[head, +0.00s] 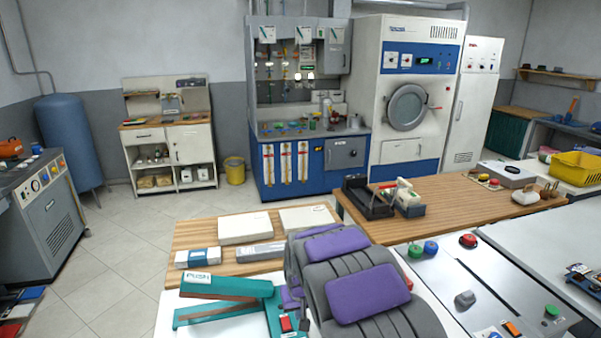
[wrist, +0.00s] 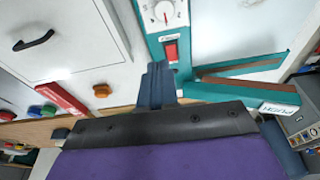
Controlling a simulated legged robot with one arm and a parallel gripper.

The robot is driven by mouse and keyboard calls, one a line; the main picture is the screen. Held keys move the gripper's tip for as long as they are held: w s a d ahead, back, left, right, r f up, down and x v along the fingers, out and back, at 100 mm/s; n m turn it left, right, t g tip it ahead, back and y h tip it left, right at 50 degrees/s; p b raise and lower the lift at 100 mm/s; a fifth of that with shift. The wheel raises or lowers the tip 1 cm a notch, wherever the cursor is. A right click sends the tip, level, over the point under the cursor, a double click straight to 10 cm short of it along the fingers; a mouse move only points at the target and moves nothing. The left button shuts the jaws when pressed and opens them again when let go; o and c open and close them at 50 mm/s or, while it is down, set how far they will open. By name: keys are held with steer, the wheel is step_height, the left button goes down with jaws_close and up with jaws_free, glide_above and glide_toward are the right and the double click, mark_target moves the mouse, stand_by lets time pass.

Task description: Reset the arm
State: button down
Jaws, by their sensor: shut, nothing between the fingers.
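My gripper (wrist: 157,78) shows in the wrist view as a narrow dark blue-grey pair of fingers, shut with nothing between them. Its tip is close to the red switch (wrist: 171,51) on a teal press (wrist: 240,92) marked PUSH; whether they touch I cannot tell. In the head view my grey arm with purple pads fills the lower middle. The small dark tip of my gripper (head: 304,325) shows just right of the red switch (head: 286,323) of the teal press (head: 222,289). Most of the gripper is hidden behind the arm there.
Wooden-topped tables (head: 188,238) hold white boxes (head: 245,227) and a black tray (head: 362,203). A white worktop (head: 450,285) at right has coloured knobs, among them a red one (head: 468,241). The tiled floor (head: 130,230) at left is clear.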

steer(key=s+d+r+m+g, duration=0.1)
steer(key=s+d+r, duration=0.4)
steer(key=s, duration=0.5)
steer(key=s+d+r+m+g, duration=0.1)
steer(key=s+d+r, duration=0.45)
steer(key=s, duration=0.45)
steer(key=s+d+g, duration=0.1)
steer(key=s+d, duration=0.1)
steer(key=s, duration=0.9)
steer(key=s+d+r+g, duration=0.1)
steer(key=s+d, duration=0.1)
steer(key=s, duration=0.8)
steer(key=shift+s+d+r+m+h, duration=0.2)
steer(key=shift+s+m+h, duration=0.1)
steer(key=shift+s+m, duration=0.1)
